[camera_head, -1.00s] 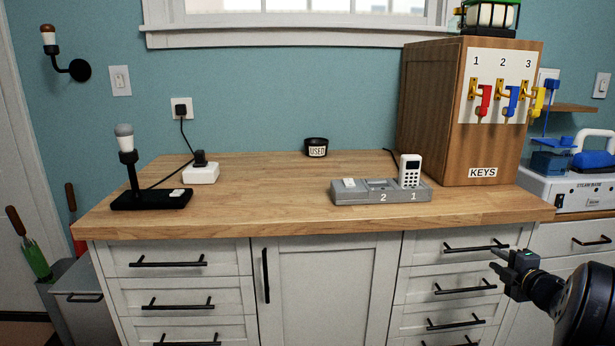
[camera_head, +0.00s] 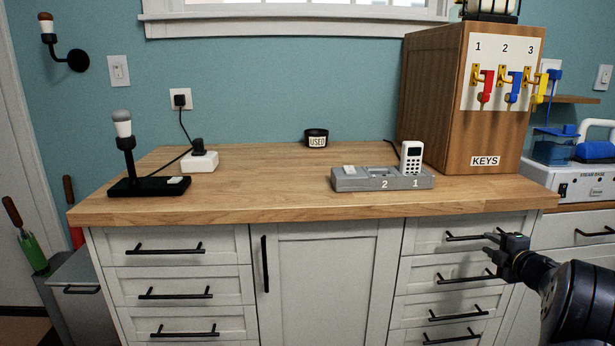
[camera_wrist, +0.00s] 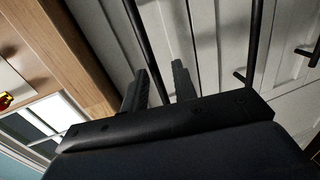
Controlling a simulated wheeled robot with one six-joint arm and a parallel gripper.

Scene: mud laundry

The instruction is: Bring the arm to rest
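My gripper (camera_head: 488,245) is at the right in the head view, in front of the right-hand drawers and below the counter's front edge. Its two dark fingers stand apart with nothing seen between them. In the wrist view, the fingers (camera_wrist: 160,75) also show a gap, with white cabinet fronts and dark bar handles behind. I cannot tell whether a finger touches a drawer handle (camera_head: 478,236).
The wooden counter (camera_head: 270,200) holds a black lamp (camera_head: 150,186), a white box (camera_head: 199,162), a black USED cup (camera_head: 316,139), a grey dock (camera_head: 355,183) with a white handset (camera_head: 411,157), and a KEYS cabinet (camera_head: 430,110). White drawers (camera_head: 185,275) run below.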

